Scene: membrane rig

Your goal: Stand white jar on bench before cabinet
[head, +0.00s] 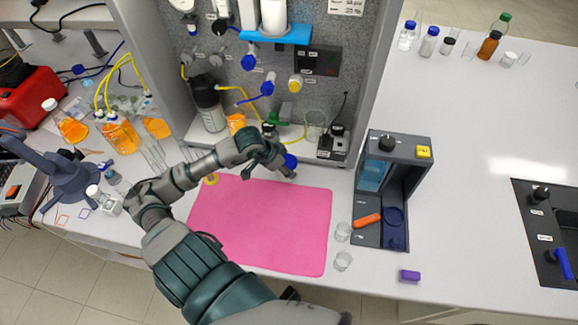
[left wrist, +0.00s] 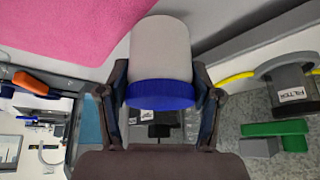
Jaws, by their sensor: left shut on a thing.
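A white jar (left wrist: 160,52) with a ribbed blue lid (left wrist: 160,94) fills the middle of the left wrist view. My left gripper (left wrist: 160,100) is shut on it, with one finger on each side near the lid. In the head view my left gripper (head: 276,163) is at the cabinet's front edge, by the back of the pink mat. I cannot tell whether the jar touches the bench (head: 345,203). The grey cabinet (head: 362,90) stands open behind. My right gripper is not in view.
Flasks of orange liquid (head: 120,138) stand left.

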